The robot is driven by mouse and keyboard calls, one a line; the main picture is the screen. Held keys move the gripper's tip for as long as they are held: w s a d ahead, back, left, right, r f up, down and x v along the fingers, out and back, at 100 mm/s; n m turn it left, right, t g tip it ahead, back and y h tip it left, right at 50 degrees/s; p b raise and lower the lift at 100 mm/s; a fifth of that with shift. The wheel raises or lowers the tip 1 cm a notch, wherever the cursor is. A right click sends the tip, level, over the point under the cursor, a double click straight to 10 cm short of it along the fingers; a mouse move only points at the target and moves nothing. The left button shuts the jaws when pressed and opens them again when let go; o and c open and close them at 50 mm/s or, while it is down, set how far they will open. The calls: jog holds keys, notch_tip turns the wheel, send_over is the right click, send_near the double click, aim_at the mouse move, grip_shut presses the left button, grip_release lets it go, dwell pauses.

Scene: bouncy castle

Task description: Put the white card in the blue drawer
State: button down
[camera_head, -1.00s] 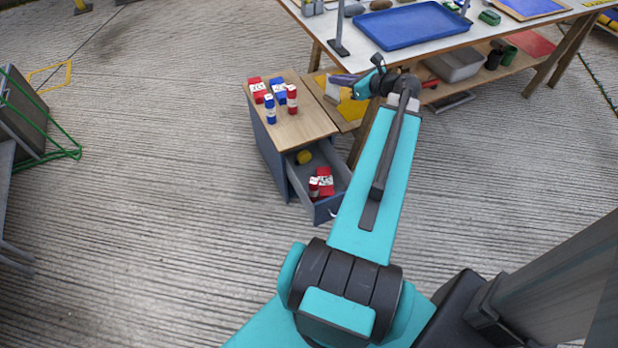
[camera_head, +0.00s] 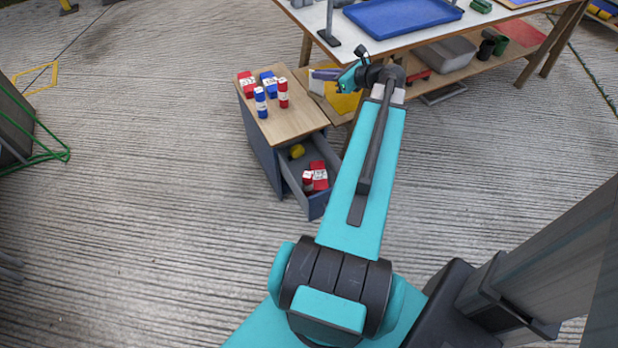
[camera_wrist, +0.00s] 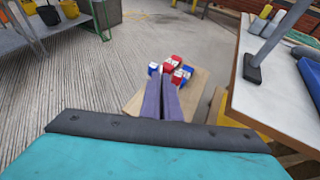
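My gripper (camera_head: 328,74) has its two long purple fingers close together, as the wrist view (camera_wrist: 162,98) also shows. They are shut on a small white card (camera_head: 317,86), which hangs below the fingers near the right edge of the wooden cabinet top. The card does not show clearly in the wrist view, where the fingers hide it. The blue drawer (camera_head: 318,206) stands pulled out at the front of the blue-grey cabinet, below and to the left of my arm. Inside it are a red box, a red bottle and a yellow thing.
The cabinet top (camera_head: 298,118) carries red and blue boxes and bottles. A worktable (camera_head: 405,46) with a blue tray (camera_head: 395,17) stands close on the right. Its lower shelf holds a grey bin (camera_head: 442,70) and a yellow sheet (camera_head: 345,103). The floor left of the cabinet is clear.

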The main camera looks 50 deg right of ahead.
jog(key=w+a+f+n+y+b, duration=0.2)
jog(key=w+f+b, duration=0.1)
jog(key=f+b, duration=0.4)
jog(key=w+a+f+n+g+y+b, duration=0.1)
jog(key=w+a+f+n+y+b, duration=0.1)
jog(key=f+b, duration=0.5)
jog(key=shift+w+a+f+y+b, duration=0.4)
jog(key=shift+a+b, duration=0.45)
jog(key=shift+b, duration=1.3)
jog(key=shift+r, duration=0.1)
notch_tip(320, 180, down, 22)
jog(key=b, duration=0.7)
jog(key=shift+f, duration=0.2)
jog(key=shift+f+b, duration=1.35)
jog(key=shift+f, duration=1.45)
jog(key=shift+f, duration=0.1)
